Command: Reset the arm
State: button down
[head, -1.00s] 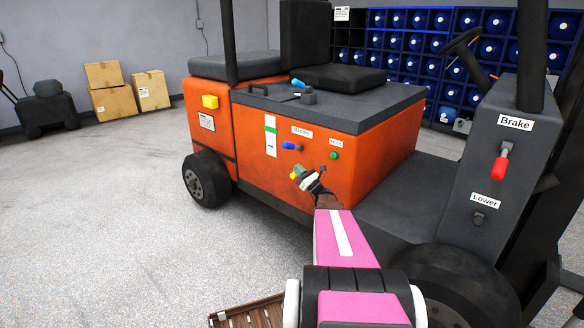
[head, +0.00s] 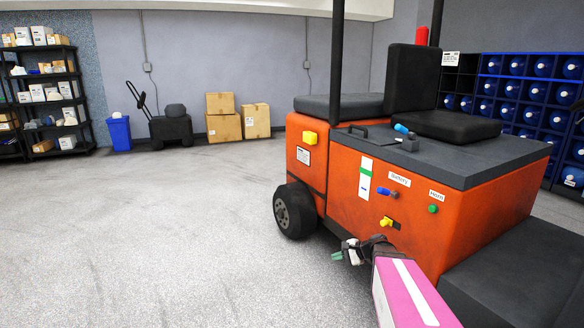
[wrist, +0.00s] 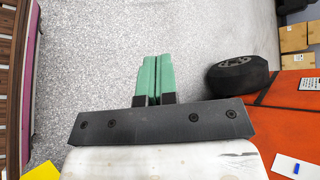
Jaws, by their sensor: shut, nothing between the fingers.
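My gripper (head: 337,256) shows in the head view at the end of my pink and white arm, low in front of the orange vehicle (head: 350,205). It points left, over the open floor. In the wrist view its two green fingers (wrist: 155,80) lie side by side, closed together with nothing between them. The gripper is apart from the yellow connector (head: 386,221) on the vehicle's side. My arm hides part of the vehicle's lower side.
The vehicle's black wheel (head: 295,211) stands close by and also shows right of the fingers in the wrist view (wrist: 238,75). Cardboard boxes (head: 223,127), a blue bin (head: 119,133) and a stocked shelf (head: 45,100) stand far back. The floor (head: 150,240) at left is clear.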

jog(key=s+d+f+n+g+h, duration=0.1)
jog(key=s+n+g+h, duration=0.3)
jog(key=s+n+h, duration=0.7)
jog(key=shift+s+f, duration=0.8)
jog(key=shift+s, duration=0.2)
